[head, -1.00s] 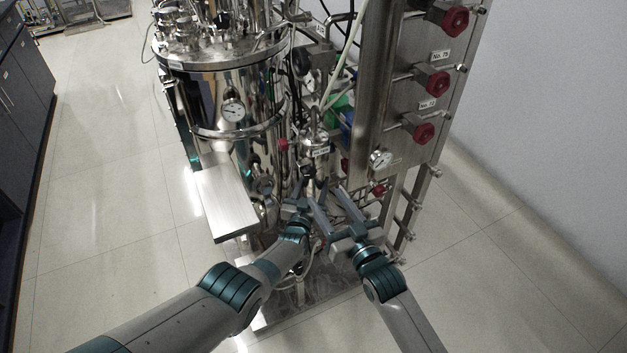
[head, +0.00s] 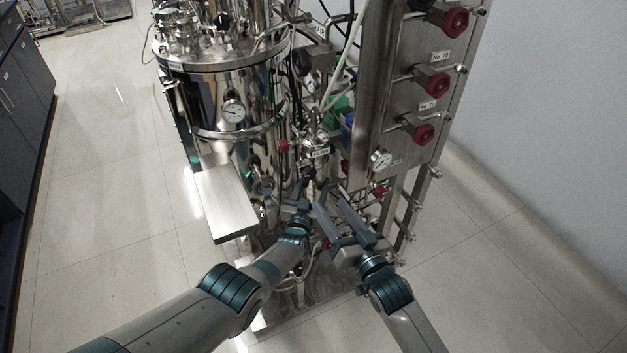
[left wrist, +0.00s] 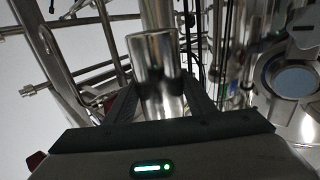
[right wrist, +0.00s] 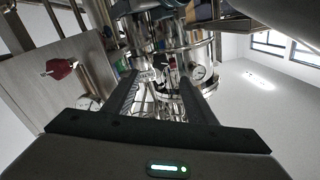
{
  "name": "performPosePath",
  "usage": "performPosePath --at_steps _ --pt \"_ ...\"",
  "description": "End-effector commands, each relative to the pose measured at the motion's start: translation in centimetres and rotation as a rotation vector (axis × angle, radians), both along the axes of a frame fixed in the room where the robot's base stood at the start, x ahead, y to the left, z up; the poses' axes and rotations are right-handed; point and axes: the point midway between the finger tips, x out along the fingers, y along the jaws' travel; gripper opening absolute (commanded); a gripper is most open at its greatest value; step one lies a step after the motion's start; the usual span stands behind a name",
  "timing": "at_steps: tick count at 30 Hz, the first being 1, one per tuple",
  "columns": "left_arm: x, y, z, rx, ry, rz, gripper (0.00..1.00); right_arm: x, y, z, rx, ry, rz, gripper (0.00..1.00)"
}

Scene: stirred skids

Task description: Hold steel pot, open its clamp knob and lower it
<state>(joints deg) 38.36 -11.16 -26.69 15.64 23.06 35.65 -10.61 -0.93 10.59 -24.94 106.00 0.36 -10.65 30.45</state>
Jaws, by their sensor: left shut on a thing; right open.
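The steel pot (left wrist: 158,75) shows in the left wrist view as a shiny upright cylinder between the fingers of my left gripper (left wrist: 160,100). My left gripper is shut on it; in the head view this gripper (head: 301,198) is low beside the big vessel, and the pot is mostly hidden there. My right gripper (head: 333,200) is open and empty, just right of the left one. The right wrist view shows its spread fingers (right wrist: 160,88), with metal fittings beyond them. I cannot clearly pick out the clamp knob among the fittings.
A big steel vessel (head: 225,85) with a gauge stands behind at left, with a flat metal box (head: 226,200) on its front. A steel panel (head: 400,75) with several red knobs stands at right. Pipes and hoses crowd the space between. Floor is clear on both sides.

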Motion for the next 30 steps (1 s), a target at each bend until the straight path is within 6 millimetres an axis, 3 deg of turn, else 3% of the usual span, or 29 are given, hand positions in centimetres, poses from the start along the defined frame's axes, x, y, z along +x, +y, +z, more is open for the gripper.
performPosePath --at_steps 18,30 --pt "-0.1 0.0 -0.1 0.000 0.002 -0.001 0.09 8.1 3.9 0.1 0.000 -0.002 0.001 0.51" --pt "-0.1 0.0 -0.1 0.000 0.002 -0.001 0.09 10.2 4.9 0.0 0.001 -0.001 0.001 0.51"
